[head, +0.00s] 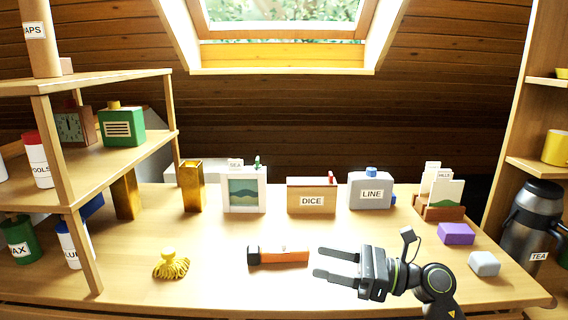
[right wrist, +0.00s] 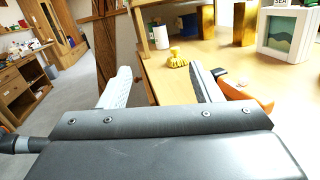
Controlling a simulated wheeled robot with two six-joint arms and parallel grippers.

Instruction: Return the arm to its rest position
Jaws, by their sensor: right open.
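My right gripper (head: 337,264) is open with nothing between its fingers, low over the front right of the wooden table (head: 215,277). Its arm comes in from the lower right and the fingers point left. In the right wrist view its two fingers (right wrist: 161,86) stand apart. An orange tool with a dark end (head: 284,256) lies on the table just left of the fingertips. It also shows beside the right-hand finger in the right wrist view (right wrist: 246,95). I cannot tell the exact gap between them. My left gripper shows in neither view.
A yellow tassel-like brush (head: 171,264) lies left of the tool. Behind stand a picture frame (head: 244,190), the DICE box (head: 311,196) and the LINE case (head: 369,191). Purple (head: 456,233) and grey (head: 484,264) blocks lie right. Wooden shelves (head: 120,156) flank the left; a TEA flask (head: 532,230) stands right.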

